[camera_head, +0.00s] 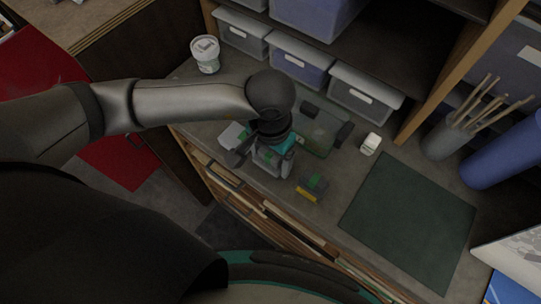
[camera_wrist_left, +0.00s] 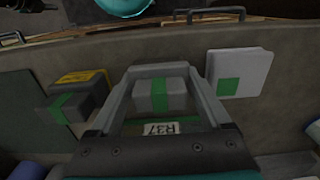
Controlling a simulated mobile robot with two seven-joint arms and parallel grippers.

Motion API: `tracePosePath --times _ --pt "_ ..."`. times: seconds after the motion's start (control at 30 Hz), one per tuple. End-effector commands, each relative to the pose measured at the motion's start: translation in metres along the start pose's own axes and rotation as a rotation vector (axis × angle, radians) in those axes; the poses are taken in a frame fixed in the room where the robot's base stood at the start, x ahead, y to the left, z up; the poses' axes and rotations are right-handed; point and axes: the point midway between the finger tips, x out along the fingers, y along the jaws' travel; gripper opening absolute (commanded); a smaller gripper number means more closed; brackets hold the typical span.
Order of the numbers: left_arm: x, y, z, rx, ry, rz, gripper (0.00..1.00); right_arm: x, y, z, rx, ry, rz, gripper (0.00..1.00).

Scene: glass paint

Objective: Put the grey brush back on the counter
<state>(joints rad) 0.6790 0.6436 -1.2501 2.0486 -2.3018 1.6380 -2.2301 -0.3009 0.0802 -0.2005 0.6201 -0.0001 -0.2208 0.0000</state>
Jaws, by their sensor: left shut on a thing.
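My left gripper (camera_head: 262,158) is low over the grey counter (camera_head: 300,212), near its front edge. In the left wrist view its fingers (camera_wrist_left: 164,75) are closed around a grey block with a green stripe, which I take as the grey brush (camera_wrist_left: 177,98). It lies across between the two fingers. I cannot tell whether it touches the counter or hangs just above it. In the head view the gripper and wrist hide most of it. My right gripper is not in view.
A dark block with yellow and green (camera_head: 312,187) lies right of the gripper; a pale block with a green square (camera_wrist_left: 240,72) lies on its other side. A clear panel with dark clamps (camera_head: 322,130) is behind. A dark green mat (camera_head: 408,222) lies bare at the right.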

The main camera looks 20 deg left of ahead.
Motion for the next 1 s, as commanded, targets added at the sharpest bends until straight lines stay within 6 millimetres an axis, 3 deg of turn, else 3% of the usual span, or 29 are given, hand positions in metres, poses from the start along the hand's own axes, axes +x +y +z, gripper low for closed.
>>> tracePosePath --times 0.1,0.13,0.27,0.63,1.0 --pt "0.003 0.000 0.000 0.000 0.001 0.000 0.21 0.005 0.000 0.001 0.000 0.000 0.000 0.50" --pt "0.002 0.000 0.000 -0.001 0.000 0.000 0.85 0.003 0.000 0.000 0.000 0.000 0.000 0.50" --pt "0.002 0.000 0.000 -0.001 0.000 0.000 0.99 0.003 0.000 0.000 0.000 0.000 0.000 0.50" --pt "-0.003 0.000 0.000 0.000 0.001 0.000 1.00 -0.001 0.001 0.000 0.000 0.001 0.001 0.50" --pt "-0.078 -0.001 -0.002 0.002 0.007 -0.002 1.00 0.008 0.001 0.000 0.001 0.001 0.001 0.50"
